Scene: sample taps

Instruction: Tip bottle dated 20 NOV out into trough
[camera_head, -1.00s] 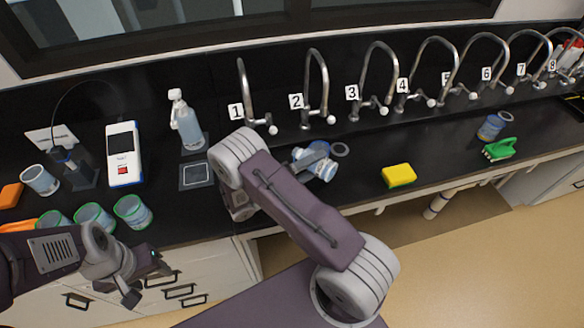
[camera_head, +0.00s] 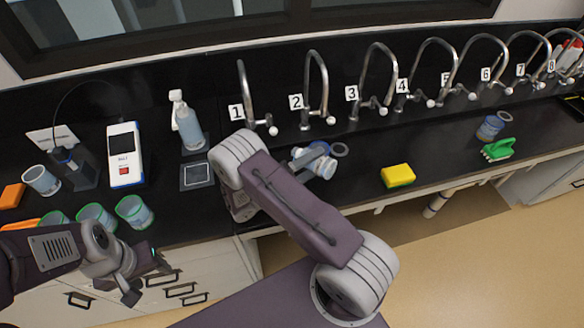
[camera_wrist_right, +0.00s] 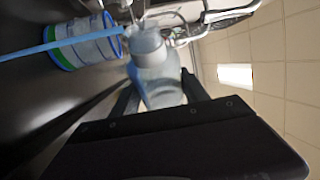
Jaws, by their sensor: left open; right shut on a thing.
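In the right wrist view, my right gripper (camera_wrist_right: 158,92) is shut on a pale, translucent bottle (camera_wrist_right: 152,62). Against the jar beyond it, the bottle looks tipped roughly onto its side. Its date cannot be read. In the head view my own right arm hides much of this gripper, and a blue-grey and white cluster (camera_head: 316,163) shows beyond the arm near taps 1 and 2. A dark trough-like strip (camera_head: 345,125) runs under the numbered taps; its edges are unclear. My left gripper (camera_head: 148,280) is open and empty in front of the bench at the left.
Several jars, including one with a green rim (camera_head: 134,211), stand at the left near a white meter (camera_head: 124,155) and a spray bottle (camera_head: 187,122). A yellow sponge (camera_head: 397,175), a green brush (camera_head: 498,149) and a blue-banded jar (camera_head: 492,125) are at the right.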

